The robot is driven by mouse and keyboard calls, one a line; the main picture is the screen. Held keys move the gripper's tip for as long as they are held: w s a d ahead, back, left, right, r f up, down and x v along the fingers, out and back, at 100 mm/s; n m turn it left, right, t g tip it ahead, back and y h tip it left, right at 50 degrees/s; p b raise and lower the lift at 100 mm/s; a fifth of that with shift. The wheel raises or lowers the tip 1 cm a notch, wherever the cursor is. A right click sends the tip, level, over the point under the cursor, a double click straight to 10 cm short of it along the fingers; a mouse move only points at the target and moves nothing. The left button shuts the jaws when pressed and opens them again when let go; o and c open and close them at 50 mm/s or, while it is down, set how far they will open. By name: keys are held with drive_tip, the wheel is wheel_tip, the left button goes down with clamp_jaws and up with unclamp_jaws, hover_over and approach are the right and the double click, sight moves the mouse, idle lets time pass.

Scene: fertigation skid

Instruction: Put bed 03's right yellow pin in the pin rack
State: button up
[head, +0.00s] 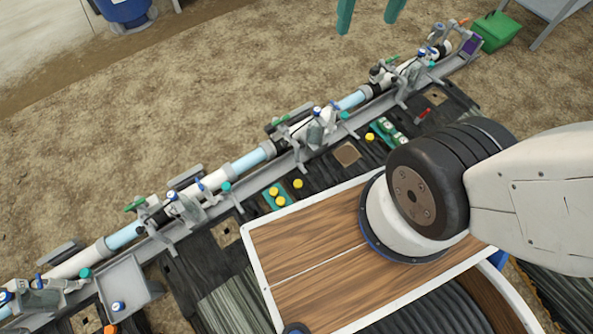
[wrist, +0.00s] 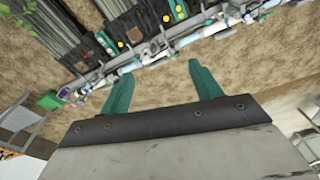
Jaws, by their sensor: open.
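Two loose yellow pins show in the head view, one at the middle (head: 298,184) and one farther right (head: 369,137). A small green block (head: 267,200) holds several yellow pins. A longer green block (head: 385,127) with pale round tops lies farther right. I cannot tell which one is the pin rack, or which bed is 03. My gripper (head: 367,22) is open and empty at the top of the head view, beyond the pipe line. In the wrist view its green fingers (wrist: 163,76) are apart over bare ground, with yellow pins (wrist: 121,44) beyond them.
A pipe line (head: 250,160) with valves and brackets on a grey rail runs diagonally across the head view. Dark beds lie on its near side. A green bin (head: 496,31) stands at the far right. A grey tray (head: 125,285) is at lower left.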

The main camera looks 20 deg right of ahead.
drive_tip(key=w+a+f+m, duration=0.1)
drive_tip(key=w+f, duration=0.5)
drive_tip(key=w, duration=0.5)
drive_tip(key=w+f+m, duration=0.1)
drive_tip(key=w+f, duration=0.4)
drive_tip(key=w, duration=0.6)
drive_tip(key=w+a+f, duration=0.1)
drive_tip(key=w+f, duration=0.8)
drive_tip(key=f, duration=0.5)
drive_tip(key=m+g, duration=0.1)
drive_tip(key=m, duration=0.3)
hover_over(298, 183)
wheel_tip(298, 183, down, 62)
drive_tip(key=shift+w, duration=0.15)
drive_tip(key=shift+f, duration=4)
